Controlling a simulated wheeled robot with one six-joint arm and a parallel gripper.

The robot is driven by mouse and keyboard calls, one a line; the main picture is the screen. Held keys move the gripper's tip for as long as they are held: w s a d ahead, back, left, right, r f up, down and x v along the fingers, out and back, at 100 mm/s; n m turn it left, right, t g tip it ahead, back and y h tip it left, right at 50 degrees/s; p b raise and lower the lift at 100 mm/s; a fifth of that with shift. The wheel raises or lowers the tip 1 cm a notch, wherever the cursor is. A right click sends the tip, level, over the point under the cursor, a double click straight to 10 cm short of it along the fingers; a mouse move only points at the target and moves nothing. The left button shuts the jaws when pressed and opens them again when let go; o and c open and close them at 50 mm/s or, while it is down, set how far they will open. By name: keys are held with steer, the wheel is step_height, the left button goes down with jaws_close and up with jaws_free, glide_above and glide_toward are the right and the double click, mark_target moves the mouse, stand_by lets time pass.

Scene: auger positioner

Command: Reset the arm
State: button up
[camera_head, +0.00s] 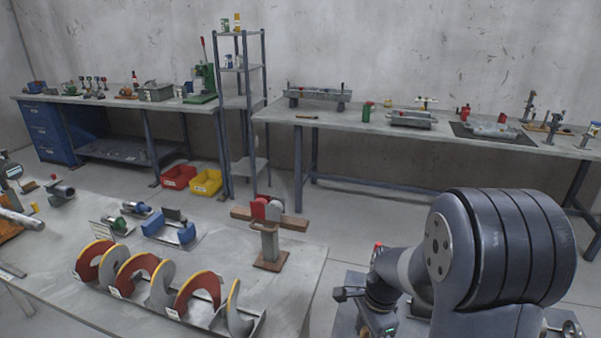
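My arm (483,250) fills the lower right, folded, with a large dark grey joint close to the camera. A small dark part juts left from the arm's lower end, beside the near workbench's right edge; it looks like my gripper (345,294). It is too small and dark to tell whether its fingers are open or shut. I see nothing clearly held there. The rest of the wrist is partly hidden behind the large joint.
The near workbench (285,310) holds a red and grey auger screw (155,285), a blue-jawed fixture (170,228) and a stand with a red block (266,225). A back bench (370,122), a shelf rack (242,102) and floor bins (205,182) stand beyond open floor.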

steer(key=f, duration=0.3)
steer(key=shift+s+a+f, duration=0.15)
steer(key=shift+a+f, duration=0.1)
steer(key=shift+r+p, duration=1)
steer(key=shift+r, duration=0.25)
steer(key=shift+f, duration=0.1)
